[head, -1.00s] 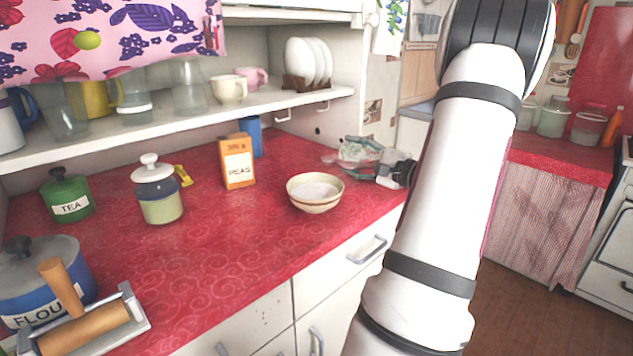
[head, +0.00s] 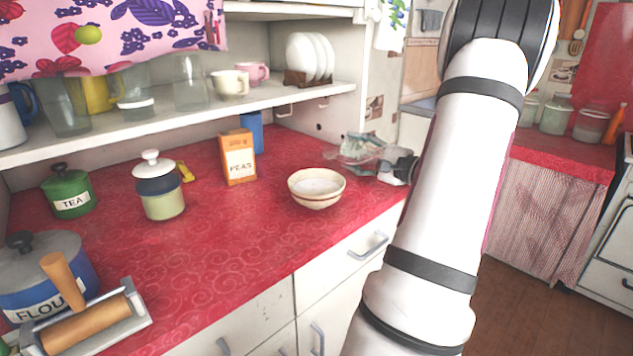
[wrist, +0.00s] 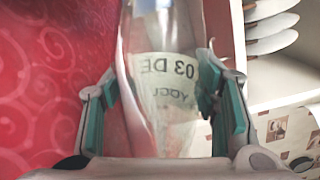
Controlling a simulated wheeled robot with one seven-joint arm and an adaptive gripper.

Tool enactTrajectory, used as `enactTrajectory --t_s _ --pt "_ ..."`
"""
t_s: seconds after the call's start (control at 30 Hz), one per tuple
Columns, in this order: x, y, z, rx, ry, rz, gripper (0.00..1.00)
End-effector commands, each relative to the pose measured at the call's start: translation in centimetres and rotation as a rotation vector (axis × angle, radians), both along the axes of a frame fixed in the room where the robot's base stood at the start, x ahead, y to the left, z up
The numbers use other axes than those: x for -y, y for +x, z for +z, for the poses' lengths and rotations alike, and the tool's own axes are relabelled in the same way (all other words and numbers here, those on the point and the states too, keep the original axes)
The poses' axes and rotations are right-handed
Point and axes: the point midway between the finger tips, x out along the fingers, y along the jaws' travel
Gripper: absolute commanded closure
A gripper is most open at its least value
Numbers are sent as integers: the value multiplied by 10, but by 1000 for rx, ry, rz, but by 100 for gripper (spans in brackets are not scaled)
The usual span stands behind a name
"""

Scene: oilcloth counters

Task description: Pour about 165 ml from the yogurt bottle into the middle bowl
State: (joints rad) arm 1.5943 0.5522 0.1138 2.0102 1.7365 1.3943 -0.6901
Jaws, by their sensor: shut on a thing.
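The yogurt bottle (wrist: 160,65) is clear glass with a pale label, whose lettering looks reversed in the wrist view. My gripper (wrist: 165,105) is shut on it, with a teal-padded finger on each side. In the head view my gripper (head: 367,158) is small, beyond the bowl's right side, and the see-through bottle blends into it. I cannot tell the bottle's tilt or fill level exactly. One cream bowl (head: 317,200) stands upright on the red counter, left of and nearer than my gripper. Its inside is pale; I cannot tell how much it holds. No other bowl shows.
An orange peas box (head: 238,160) and a blue box (head: 252,132) stand behind the bowl. A lidded jar (head: 160,195), tea tin (head: 68,195) and flour tin (head: 45,275) stand left. The shelf (head: 200,118) overhangs the back. Red counter (head: 235,235) is clear left of the bowl.

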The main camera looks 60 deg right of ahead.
Motion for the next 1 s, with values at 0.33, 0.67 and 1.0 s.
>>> enactTrajectory --t_s 0.33,0.67,1.0 --pt "0 0 1 2 -1 0 100" --pt "0 0 1 2 -1 0 100" --pt "-2 0 10 18 92 1 100"
